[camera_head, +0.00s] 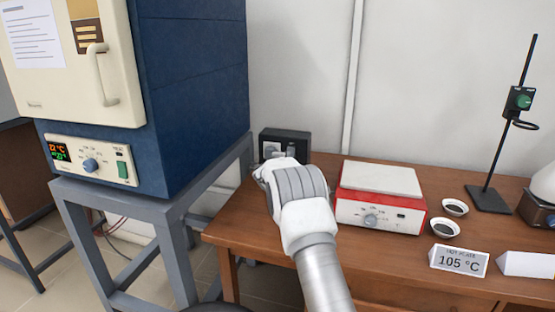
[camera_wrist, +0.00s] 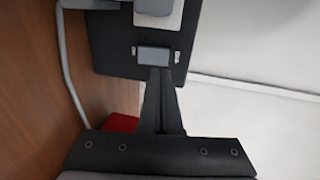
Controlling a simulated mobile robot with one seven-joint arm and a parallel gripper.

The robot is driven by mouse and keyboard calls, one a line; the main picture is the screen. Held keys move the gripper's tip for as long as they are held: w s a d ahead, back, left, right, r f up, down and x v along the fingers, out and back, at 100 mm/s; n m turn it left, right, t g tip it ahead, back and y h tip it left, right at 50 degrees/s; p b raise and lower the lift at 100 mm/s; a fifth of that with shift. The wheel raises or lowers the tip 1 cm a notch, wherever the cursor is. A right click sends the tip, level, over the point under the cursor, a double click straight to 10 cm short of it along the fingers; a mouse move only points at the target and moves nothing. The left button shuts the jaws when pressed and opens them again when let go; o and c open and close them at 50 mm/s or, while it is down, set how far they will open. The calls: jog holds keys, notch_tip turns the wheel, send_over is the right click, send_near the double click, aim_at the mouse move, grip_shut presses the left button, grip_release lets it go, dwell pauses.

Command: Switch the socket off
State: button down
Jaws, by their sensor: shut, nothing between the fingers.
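The socket (camera_head: 297,136) is a dark box at the back left of the wooden table, against the wall, partly hidden by my arm in the head view. In the wrist view the socket (camera_wrist: 107,48) fills the upper middle. It has a grey rocker switch (camera_wrist: 153,52) with small light marks on either side, and a pale plate with a grey plug (camera_wrist: 155,7) at the top edge. My gripper (camera_wrist: 158,72) is shut and empty. Its fingertips are at the near edge of the switch; I cannot tell if they touch it.
A red and white hot plate (camera_head: 381,198) stands just right of my arm. A grey cable (camera_wrist: 69,75) runs beside the socket in the wrist view. A blue furnace (camera_head: 195,85) on a metal stand is at the left. Small dishes (camera_head: 445,227) and a stand (camera_head: 489,198) are further right.

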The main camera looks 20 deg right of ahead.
jog(key=s+a+r, duration=0.4)
jog(key=s, duration=0.3)
jog(key=shift+a+r+p, duration=0.15)
jog(key=shift+a+p, duration=0.2)
jog(key=shift+p, duration=0.05)
jog(key=s+a+r+n+t+y, duration=0.1)
jog(key=s+a+r+n+y, duration=0.6)
jog(key=r, duration=0.3)
jog(key=s+a+r+n+g+y, duration=0.1)
jog(key=s+a+r+n, duration=0.1)
jog(key=s+a+n, duration=0.3)
jog(key=s+a+r+n+g+y, duration=0.1)
jog(key=s+r+n, duration=0.1)
jog(key=s, duration=0.4)
jog(key=s+f+n+g, duration=0.35)
jog(key=s+n, duration=0.25)
jog(key=s, duration=1.1)
jog(key=s+f+n+g, duration=0.3)
jog(key=s+f+n, duration=0.2)
jog(key=s, duration=1.3)
notch_tip(320, 180, up, 16)
jog(key=p, duration=1.5)
jog(key=shift+w+f+p, duration=0.25)
jog(key=shift+w+p, duration=0.1)
